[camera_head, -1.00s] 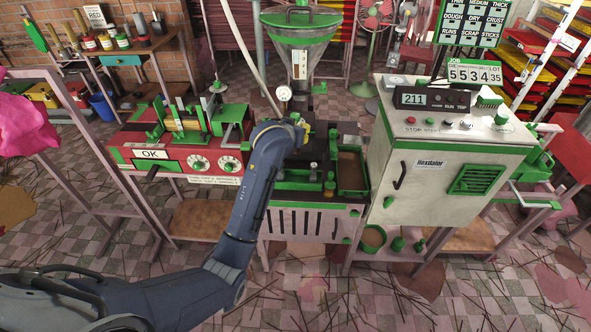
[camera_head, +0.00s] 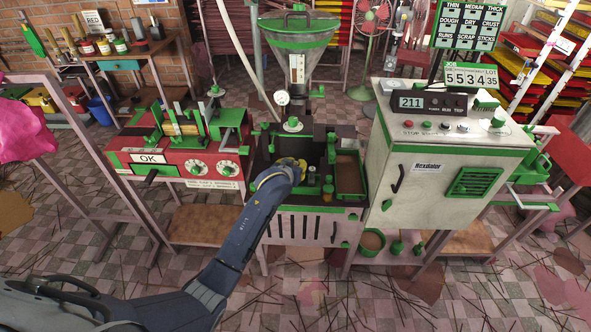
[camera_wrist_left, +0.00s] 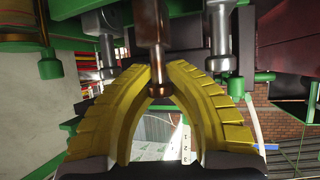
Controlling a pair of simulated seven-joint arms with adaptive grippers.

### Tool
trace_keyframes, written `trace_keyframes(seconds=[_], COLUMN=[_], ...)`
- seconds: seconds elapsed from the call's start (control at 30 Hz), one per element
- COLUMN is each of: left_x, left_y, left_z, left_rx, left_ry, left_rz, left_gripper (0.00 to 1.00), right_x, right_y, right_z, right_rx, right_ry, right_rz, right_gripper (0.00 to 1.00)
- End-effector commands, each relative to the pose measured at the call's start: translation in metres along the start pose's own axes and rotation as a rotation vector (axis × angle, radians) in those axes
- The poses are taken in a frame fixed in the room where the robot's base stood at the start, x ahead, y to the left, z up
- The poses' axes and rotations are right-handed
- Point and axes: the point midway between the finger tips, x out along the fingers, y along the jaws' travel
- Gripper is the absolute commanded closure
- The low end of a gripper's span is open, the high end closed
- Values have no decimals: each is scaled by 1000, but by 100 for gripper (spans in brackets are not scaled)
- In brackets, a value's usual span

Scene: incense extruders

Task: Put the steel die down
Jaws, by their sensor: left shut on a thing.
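My left gripper (camera_head: 296,164) is low over the front of the middle machine. In the left wrist view, its yellow fingers (camera_wrist_left: 161,72) are shut around the stem of a knobbed metal die (camera_wrist_left: 158,88). This die has a brownish sheen, so I cannot tell for sure that it is steel. It lies between two brighter grey dies, one on the left (camera_wrist_left: 108,50) and one on the right (camera_wrist_left: 222,55). The wrist view appears upside down. In the head view the gripper hides the held die, and I cannot tell whether its base touches a surface. My right gripper is not in view.
A green-rimmed tray (camera_head: 350,176) is right of my gripper. The hopper (camera_head: 297,38) and gauge (camera_head: 282,98) rise behind it. The red OK machine (camera_head: 178,160) is at the left, and the white cabinet (camera_head: 440,150) stands at the right.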

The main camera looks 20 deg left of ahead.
Motion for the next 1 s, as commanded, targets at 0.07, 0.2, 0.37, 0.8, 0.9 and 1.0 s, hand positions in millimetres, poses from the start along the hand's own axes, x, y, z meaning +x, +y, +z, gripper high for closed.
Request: trace_keyframes(seconds=[0.07,0.2,0.37,0.8,0.9,1.0], left_x=[4,9,9,11,11,11], left_y=[0,0,0,0,0,0], left_z=[7,15,16,20,20,20], left_rx=[1,0,0,0,0,0], left_ry=[1,3,4,1,1,2], left_rz=[0,0,1,0,0,0], left_gripper=[100,100,100,75,75,75], right_x=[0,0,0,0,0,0], right_y=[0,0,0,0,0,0], right_z=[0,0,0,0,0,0], right_rx=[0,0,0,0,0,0], right_ry=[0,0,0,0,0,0], right_rz=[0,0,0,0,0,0], right_gripper=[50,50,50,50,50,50])
